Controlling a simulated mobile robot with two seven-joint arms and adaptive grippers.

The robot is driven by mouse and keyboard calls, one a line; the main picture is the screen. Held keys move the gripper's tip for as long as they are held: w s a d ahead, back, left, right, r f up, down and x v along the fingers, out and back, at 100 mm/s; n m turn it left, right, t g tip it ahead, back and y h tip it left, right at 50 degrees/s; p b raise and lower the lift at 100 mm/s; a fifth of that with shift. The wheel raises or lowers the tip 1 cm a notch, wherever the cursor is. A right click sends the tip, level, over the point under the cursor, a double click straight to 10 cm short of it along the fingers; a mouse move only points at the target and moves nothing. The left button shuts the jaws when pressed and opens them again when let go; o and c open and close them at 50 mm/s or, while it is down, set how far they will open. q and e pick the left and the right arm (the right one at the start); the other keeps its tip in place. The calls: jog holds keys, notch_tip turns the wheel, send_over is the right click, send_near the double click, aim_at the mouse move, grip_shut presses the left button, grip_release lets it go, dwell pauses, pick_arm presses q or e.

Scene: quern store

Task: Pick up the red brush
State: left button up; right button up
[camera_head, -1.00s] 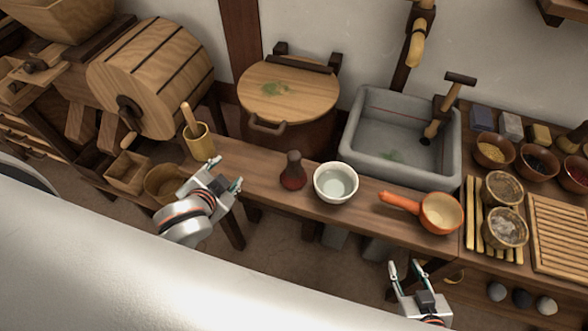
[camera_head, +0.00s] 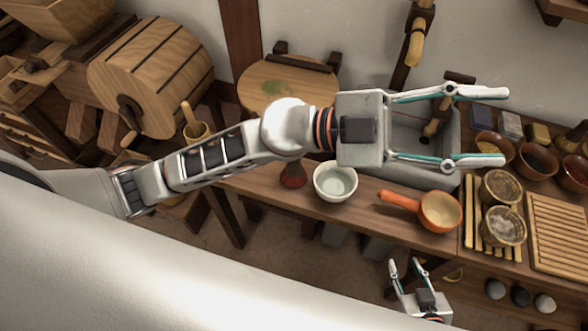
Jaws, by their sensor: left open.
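The red brush (camera_head: 293,176) stands on the wooden bench, left of a white bowl. Its red lower part shows, while its dark upper part is mostly hidden behind my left arm. My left gripper (camera_head: 504,127) is open and empty, with its fingers spread and pointing right. It appears over the stone sink and toward the small bowls, well right of the brush. My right gripper (camera_head: 405,262) is at the lower right, in front of the bench edge. Its fingers are apart with nothing between them.
The white bowl (camera_head: 336,182) stands close beside the brush. The stone sink (camera_head: 361,105) is partly covered by my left gripper. A wooden-lidded tub (camera_head: 265,85) stands behind the bench. Small bowls (camera_head: 538,160) crowd the right side.

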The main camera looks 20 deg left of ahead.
pick_arm(q)
jog(key=s+d+f+m+g+y, duration=0.2)
jog(key=s+f+g+y, duration=0.1)
jog(key=f+g, duration=0.1)
jog(key=n+t+y, duration=0.4)
jog(key=n+y, duration=0.3)
jog(key=y, duration=1.2)
send_over(294, 167)
jog(key=f, duration=1.9)
jog(key=shift+w+f, duration=0.1)
jog(key=shift+w, duration=0.15)
jog(key=shift+w+a+f+n, duration=0.15)
jog(key=shift+a+n, duration=0.15)
jog(key=shift+f, duration=0.9)
jog(key=shift+w+a+f+p, duration=0.15)
jog(key=shift+f+p, duration=0.1)
jog(key=shift+f, duration=0.65)
jog(key=shift+w+d+f+p, duration=0.1)
jog(key=shift+w+f+p, duration=0.1)
jog(key=shift+f, duration=0.75)
jog(key=shift+w+a+f+p, duration=0.1)
jog(key=shift+f+p, duration=0.15)
jog(key=shift+f, duration=0.65)
grip_shut()
